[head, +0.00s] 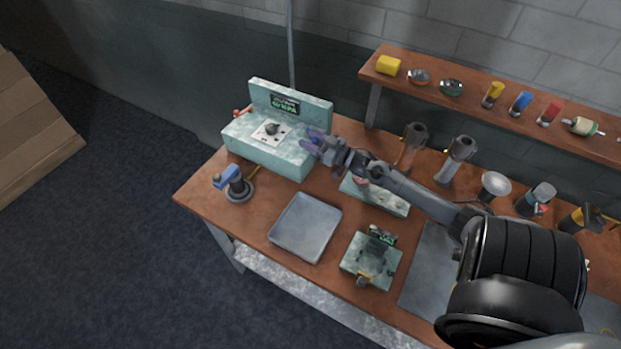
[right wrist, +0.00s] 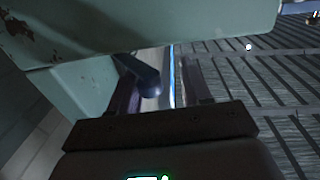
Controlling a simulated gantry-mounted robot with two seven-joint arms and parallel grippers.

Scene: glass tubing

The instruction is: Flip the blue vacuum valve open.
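A blue-topped fitting (head: 228,177) on a dark round base stands at the table's left end; it looks like the blue valve, but I cannot confirm this. A mint-green box (head: 265,152) with a raised back and a green-lit display (head: 285,104) stands at the back left, with a dark knob (head: 271,129) on top. My right gripper (head: 313,143) is at the box's right end, apart from the blue-topped fitting. In the right wrist view its fingers (right wrist: 160,92) are spread, with a dark blue-grey rounded part (right wrist: 142,78) between or behind them; contact is unclear. My left gripper is out of view.
A grey tray (head: 305,228) lies at the table's front, with a smaller green unit (head: 371,260) to its right. Another green unit (head: 376,196) lies under my right arm. Upright holders (head: 411,147) stand behind it. A shelf (head: 480,83) with small items runs along the wall.

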